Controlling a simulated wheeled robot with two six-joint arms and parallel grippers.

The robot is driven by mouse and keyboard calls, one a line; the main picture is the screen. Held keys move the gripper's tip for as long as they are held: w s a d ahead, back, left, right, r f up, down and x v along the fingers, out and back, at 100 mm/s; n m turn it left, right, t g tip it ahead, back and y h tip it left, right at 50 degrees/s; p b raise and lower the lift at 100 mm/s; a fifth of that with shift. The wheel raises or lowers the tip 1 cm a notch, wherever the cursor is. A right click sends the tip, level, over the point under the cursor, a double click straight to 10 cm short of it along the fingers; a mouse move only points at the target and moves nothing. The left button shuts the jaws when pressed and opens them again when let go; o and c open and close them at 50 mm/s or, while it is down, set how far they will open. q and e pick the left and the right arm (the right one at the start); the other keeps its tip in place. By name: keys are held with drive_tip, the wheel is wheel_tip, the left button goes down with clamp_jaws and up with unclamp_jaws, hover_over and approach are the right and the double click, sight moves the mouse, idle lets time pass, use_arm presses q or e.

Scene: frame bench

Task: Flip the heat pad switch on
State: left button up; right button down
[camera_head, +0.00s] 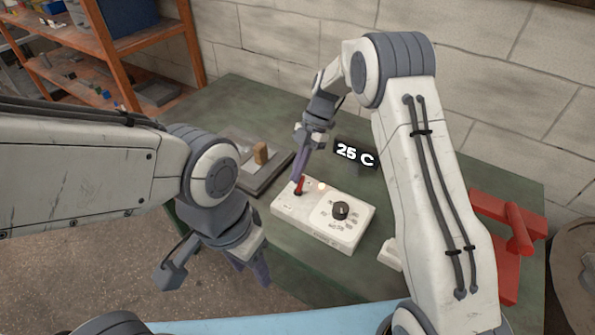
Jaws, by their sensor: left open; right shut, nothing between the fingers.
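The heat pad control box (293,211) is white and lies on the green bench. It has a red lever switch (299,187) at its left, a small glowing light (321,186) beside the switch, and a black dial (341,210). A dark display (356,153) behind it reads 25 C. My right gripper (298,180) is shut and points down, its tips right at the red switch; I cannot tell whether they touch it. My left gripper (215,277) is open and empty, in front of the bench and left of the box.
A grey plate with a tan block (261,153) lies left of the box. A red frame-like tool (508,235) is at the bench's right. An orange shelf (110,50) stands at the back left. A brick wall (280,40) is behind the green bench (240,95).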

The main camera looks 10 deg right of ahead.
drive_tip(key=a+b+v, duration=0.1)
drive_tip(key=b+v, duration=0.1)
drive_tip(key=v, duration=0.7)
drive_tip(key=shift+s+r, duration=0.2)
drive_tip(key=shift+r, duration=0.35)
drive_tip(key=shift+a, duration=0.15)
